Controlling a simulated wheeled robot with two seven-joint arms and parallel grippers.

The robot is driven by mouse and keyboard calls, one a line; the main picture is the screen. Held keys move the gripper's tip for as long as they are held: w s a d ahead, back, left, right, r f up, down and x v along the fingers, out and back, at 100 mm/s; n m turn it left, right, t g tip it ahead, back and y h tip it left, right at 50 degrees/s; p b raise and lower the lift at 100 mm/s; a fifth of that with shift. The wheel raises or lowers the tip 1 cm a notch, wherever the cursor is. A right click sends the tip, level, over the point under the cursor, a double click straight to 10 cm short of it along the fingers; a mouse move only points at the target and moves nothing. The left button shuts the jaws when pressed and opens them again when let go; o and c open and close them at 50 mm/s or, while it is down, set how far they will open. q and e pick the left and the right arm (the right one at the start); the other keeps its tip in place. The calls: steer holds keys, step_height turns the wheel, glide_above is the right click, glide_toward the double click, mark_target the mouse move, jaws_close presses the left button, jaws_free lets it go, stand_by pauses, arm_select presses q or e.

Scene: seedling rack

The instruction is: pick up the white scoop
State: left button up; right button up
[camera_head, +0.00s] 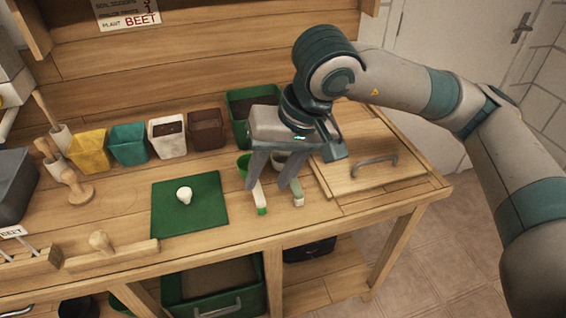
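The white scoop (298,200) lies on the bench near the front edge, right of the green scoop (262,210). Only its handle end shows clearly; its pale bowl is partly hidden behind my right gripper. My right gripper (268,187) points down over the two scoops, with its fingers apart. One finger overlaps the green scoop's handle and the other overlaps the white scoop's handle in the picture. I cannot tell whether either finger touches a scoop. Nothing shows held between the fingers. My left gripper is not in view.
Several pots, including a yellow one (89,152) and a brown one (206,130), stand along the back. A green mat (215,222) bears a small white object (184,195). A handled wooden board (345,178) lies right of the scoops. Wooden tools occupy the left side.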

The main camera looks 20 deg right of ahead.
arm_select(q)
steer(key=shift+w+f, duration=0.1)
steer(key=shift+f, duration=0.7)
arm_select(e)
steer(key=w+d+r+t+h, duration=0.2)
steer(key=w+d+r+h, duration=0.1)
steer(key=w+d, duration=0.2)
steer(key=shift+d, duration=0.95)
steer(key=shift+w, duration=0.1)
arm_select(q)
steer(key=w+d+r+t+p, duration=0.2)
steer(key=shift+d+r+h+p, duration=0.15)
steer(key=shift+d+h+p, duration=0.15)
steer(key=shift+p, duration=0.05)
arm_select(e)
steer(key=x, duration=1.2)
steer(key=shift+w, duration=0.15)
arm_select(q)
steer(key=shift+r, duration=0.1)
